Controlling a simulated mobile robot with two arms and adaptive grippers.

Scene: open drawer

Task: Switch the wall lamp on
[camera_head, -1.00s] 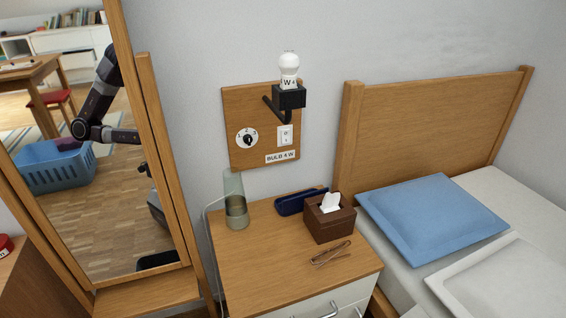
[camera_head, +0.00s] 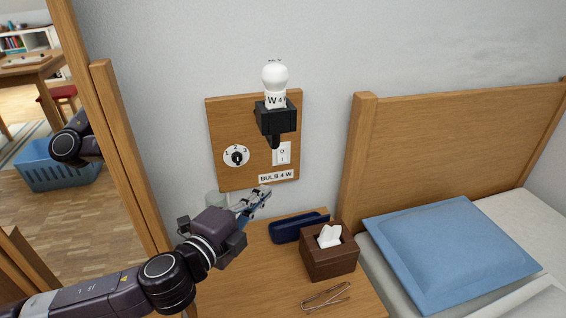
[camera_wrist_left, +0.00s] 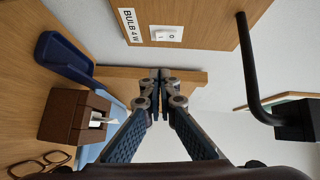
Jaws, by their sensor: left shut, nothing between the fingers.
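The wall lamp has a white bulb (camera_head: 275,82), which looks unlit, in a black holder (camera_head: 276,118) on a wooden wall board (camera_head: 222,120). A white rocker switch (camera_head: 282,154) marked 0 and 1 sits below the holder. It also shows in the wrist view (camera_wrist_left: 166,34). A white dial (camera_head: 236,156) marked 1, 2, 3 is to its left. A label (camera_head: 276,177) reads "BULB 4 W". My left gripper (camera_head: 264,191) is shut and empty, just below the label in the head view, apart from the switch. It also shows in the wrist view (camera_wrist_left: 161,76). My right gripper is out of view.
The black lamp arm (camera_wrist_left: 246,65) juts out near the gripper. A mirror stands left, a bed right.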

